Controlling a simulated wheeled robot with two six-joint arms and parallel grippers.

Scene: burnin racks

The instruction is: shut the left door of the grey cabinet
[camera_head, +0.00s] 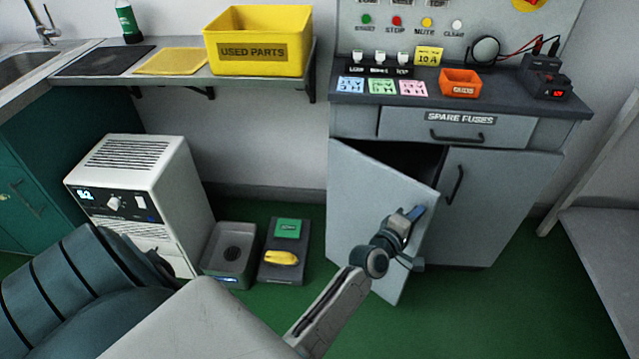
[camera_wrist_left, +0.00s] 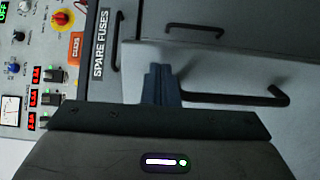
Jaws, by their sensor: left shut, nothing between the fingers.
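The grey cabinet (camera_head: 345,128) stands at the back right. Its left door (camera_head: 370,205) is partly open, swung out toward me, with a dark gap along the top. My left gripper (camera_head: 416,213) is shut and empty, at the outer face of that door near its free edge. In the left wrist view the closed fingers (camera_wrist_left: 162,85) lie beside the left door's dark handle (camera_wrist_left: 235,99), over the door's grey face. I cannot tell whether they touch it. My right gripper is not in view.
The right door (camera_head: 505,200) and the SPARE FUSES drawer (camera_head: 410,125) are closed. A white heater-like unit (camera_head: 150,180), a grey box (camera_head: 228,262) and a dark tray (camera_head: 272,275) stand on the green floor at left. A grey bench (camera_head: 615,245) is at right.

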